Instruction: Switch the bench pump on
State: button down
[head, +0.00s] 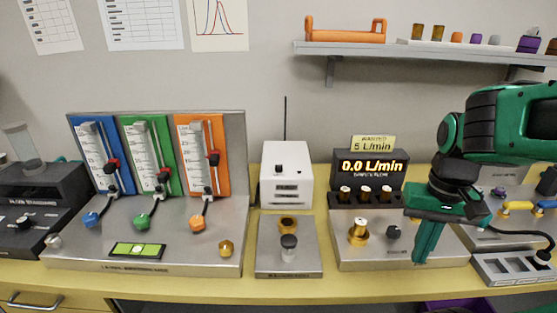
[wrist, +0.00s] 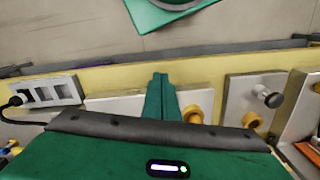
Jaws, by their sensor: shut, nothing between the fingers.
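The flow unit (head: 368,177) at the right of centre has a lit display reading 0.0 L/min. On its metal base plate (head: 372,257) are a brass fitting (head: 358,232) and a dark knob (head: 393,232). I cannot tell which part is the bench pump or its switch. My gripper (head: 421,258) is shut and empty, pointing down over the right part of this plate, to the right of the dark knob. In the wrist view the shut fingers (wrist: 160,82) show beside a brass fitting (wrist: 193,114). Whether they touch the plate cannot be told.
A grey socket block (head: 515,266) with a black plug and cable lies at the right front. A coloured flowmeter panel (head: 235,150) stands further left. A shelf (head: 440,50) hangs above.

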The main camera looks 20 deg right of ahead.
jog(key=shift+w+a, duration=0.15)
jog(key=shift+w, duration=0.25)
jog(key=w+a+r+n+t, duration=0.2)
jog(key=w+a+n, duration=0.3)
jog(key=w, duration=0.4)
jog(key=w+a+r+n+t+y, duration=0.1)
jog(key=w+a+r+n+t, duration=0.1)
jog(key=w+a+n, duration=0.3)
jog(key=w+a+r+n+t+y, duration=0.1)
jog(key=w+a+r+n+t, duration=0.2)
jog(key=w+n, duration=0.6)
jog(key=w+a+r, duration=0.1)
jog(key=w+a, duration=0.1)
jog(key=w, duration=0.3)
jog(key=shift+w+a+n, duration=0.3)
jog(key=shift+w+a, duration=0.05)
jog(key=shift+a, duration=0.05)
